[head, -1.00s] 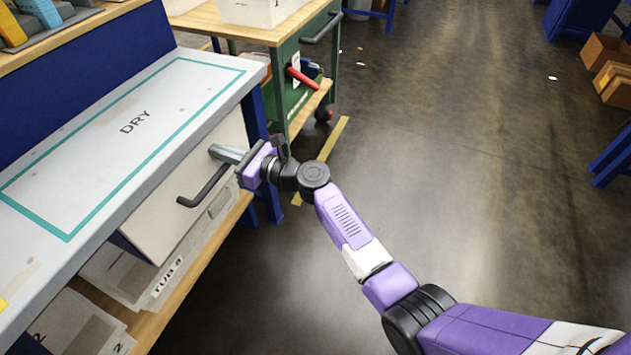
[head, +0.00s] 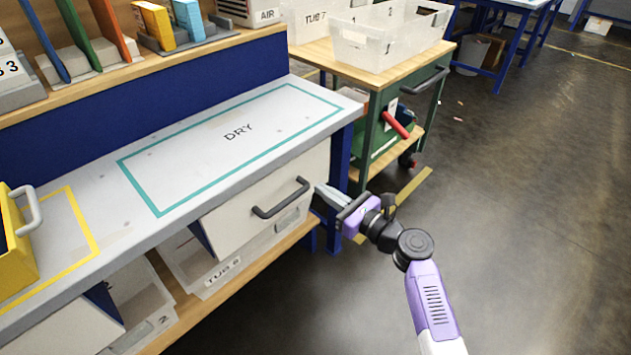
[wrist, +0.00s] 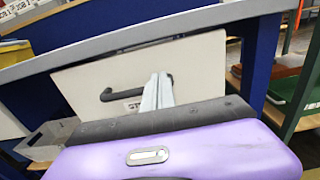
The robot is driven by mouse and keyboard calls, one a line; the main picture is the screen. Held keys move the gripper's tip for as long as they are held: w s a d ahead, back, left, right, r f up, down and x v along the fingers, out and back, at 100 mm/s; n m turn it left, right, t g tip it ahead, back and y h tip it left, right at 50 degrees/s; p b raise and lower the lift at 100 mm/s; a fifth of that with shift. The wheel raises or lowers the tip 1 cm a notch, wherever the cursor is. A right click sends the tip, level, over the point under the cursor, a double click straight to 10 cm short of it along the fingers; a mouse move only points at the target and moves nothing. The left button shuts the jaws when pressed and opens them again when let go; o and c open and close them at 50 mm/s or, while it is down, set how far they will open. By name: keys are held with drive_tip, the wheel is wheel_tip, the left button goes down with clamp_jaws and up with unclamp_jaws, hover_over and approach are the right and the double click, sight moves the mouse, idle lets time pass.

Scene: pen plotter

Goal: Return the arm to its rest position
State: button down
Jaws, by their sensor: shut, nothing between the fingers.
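My gripper (head: 328,195) is at the end of my purple arm, in front of the workbench near the right end of a white drawer (head: 240,220). Its fingers are together with nothing between them; they also show in the wrist view (wrist: 157,92). The drawer's dark handle (head: 281,198) is just left of the fingertips in the head view, and a gap seems to part them. In the wrist view the fingers overlap the handle's right end (wrist: 168,88) in the picture. My forearm reaches down to the lower edge of the head view.
The bench top (head: 180,125) has a teal outline marked DRY. A yellow bin (head: 18,250) stands at its left end. Clear tubs (head: 205,268) sit on the lower shelf. A green cart (head: 375,150) with a white tub stands behind my gripper. The floor to the right is open.

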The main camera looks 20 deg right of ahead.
drive_tip(key=p+v, duration=0.1)
drive_tip(key=v, duration=0.4)
drive_tip(key=shift+s+d, duration=0.2)
drive_tip(key=shift+s, duration=0.15)
